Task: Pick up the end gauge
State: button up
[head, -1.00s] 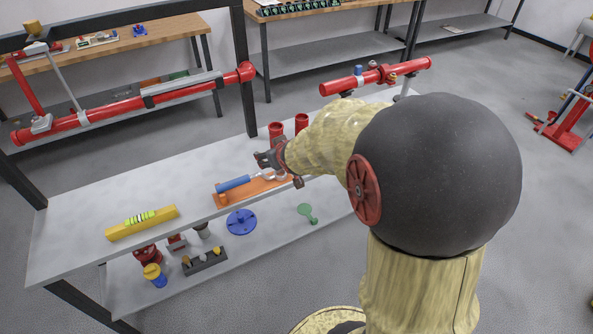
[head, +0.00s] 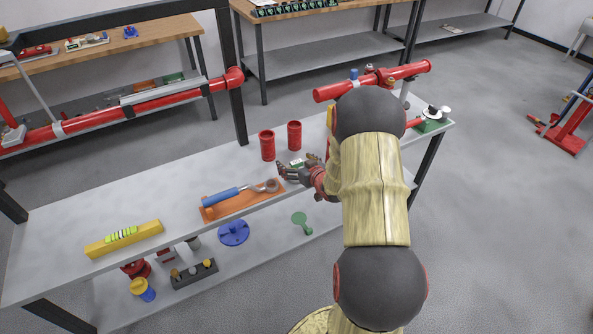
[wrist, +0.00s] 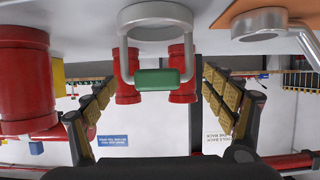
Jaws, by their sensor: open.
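What looks like the end gauge, a round grey metal base with an upright loop handle and green grip (wrist: 165,79), stands on the bench. In the head view a small green and white part of it (head: 296,163) shows just beyond my gripper; the rest is hidden. My gripper (head: 300,172) is open and empty, low over the bench. In the wrist view, which is upside down, the green grip appears between the two spread fingers. I cannot tell whether it lies within their reach; no touch is visible.
Two red cylinders (head: 267,146) stand behind my gripper. An orange tray (head: 215,212) with a blue-handled tool (head: 222,194) lies to its left. A red pipe (head: 345,88) runs behind at the right. A yellow level (head: 124,238) lies at the bench's left end.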

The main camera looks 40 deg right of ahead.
aim_at(295, 161)
jog(key=x, duration=0.2)
jog(key=b+x, duration=0.1)
jog(key=x, duration=0.1)
jog(key=shift+s+d+f, duration=0.1)
jog(key=shift+d+f, duration=0.05)
jog(key=shift+f, duration=0.1)
jog(key=shift+r, duration=0.1)
jog(key=shift+c, duration=1.2)
jog(key=c, duration=1.4)
jog(key=shift+c, duration=0.7)
